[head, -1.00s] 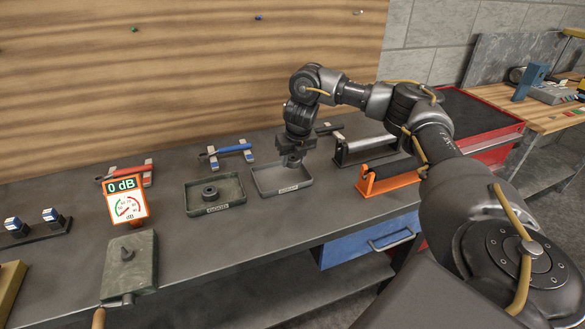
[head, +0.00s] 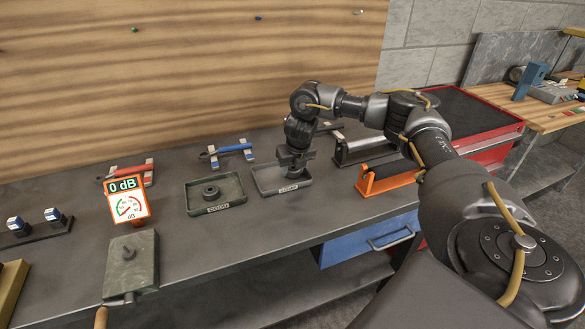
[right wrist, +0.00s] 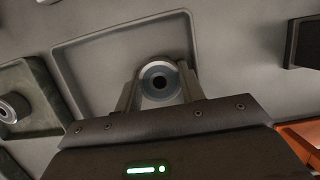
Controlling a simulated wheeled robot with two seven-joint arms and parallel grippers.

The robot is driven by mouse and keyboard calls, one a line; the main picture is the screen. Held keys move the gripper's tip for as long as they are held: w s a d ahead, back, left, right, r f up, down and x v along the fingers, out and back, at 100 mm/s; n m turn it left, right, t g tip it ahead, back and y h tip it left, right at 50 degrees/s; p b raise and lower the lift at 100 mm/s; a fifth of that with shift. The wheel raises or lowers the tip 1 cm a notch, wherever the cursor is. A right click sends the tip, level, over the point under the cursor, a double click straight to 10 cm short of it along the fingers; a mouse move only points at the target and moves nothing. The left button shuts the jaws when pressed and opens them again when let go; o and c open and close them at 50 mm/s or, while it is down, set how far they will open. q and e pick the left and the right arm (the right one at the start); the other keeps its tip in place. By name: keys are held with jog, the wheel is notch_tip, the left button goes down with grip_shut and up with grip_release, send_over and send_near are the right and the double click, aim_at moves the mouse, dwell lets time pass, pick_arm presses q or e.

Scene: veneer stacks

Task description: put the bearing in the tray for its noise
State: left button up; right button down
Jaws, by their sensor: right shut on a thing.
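My right gripper (head: 292,174) points down, low inside the light grey tray (head: 261,186). In the right wrist view, its fingers (right wrist: 160,88) are shut on a bearing (right wrist: 160,74), a grey ring with a dark centre hole, over the floor of that tray (right wrist: 85,60). Whether the bearing touches the floor is hard to tell. The darker, greenish tray (head: 195,203) to the left holds another ring-shaped bearing (head: 211,191). An orange-framed meter (head: 127,205) shows 0 dB. My left gripper is not in view.
A grey box-like device (head: 131,262) stands before the meter. Blue-handled (head: 233,149) and red-handled (head: 135,171) tools lie behind. An orange holder (head: 388,180) stands right of the trays. The bench front below the trays is clear.

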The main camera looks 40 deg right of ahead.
jog(key=c, duration=1.1)
grip_release()
jog(key=shift+s+f, duration=0.1)
jog(key=shift+f, duration=0.05)
jog(key=shift+c, duration=0.2)
jog(key=shift+r, duration=0.25)
jog(key=p+v, duration=0.2)
jog(key=v, duration=1)
jog(key=shift+r, duration=0.4)
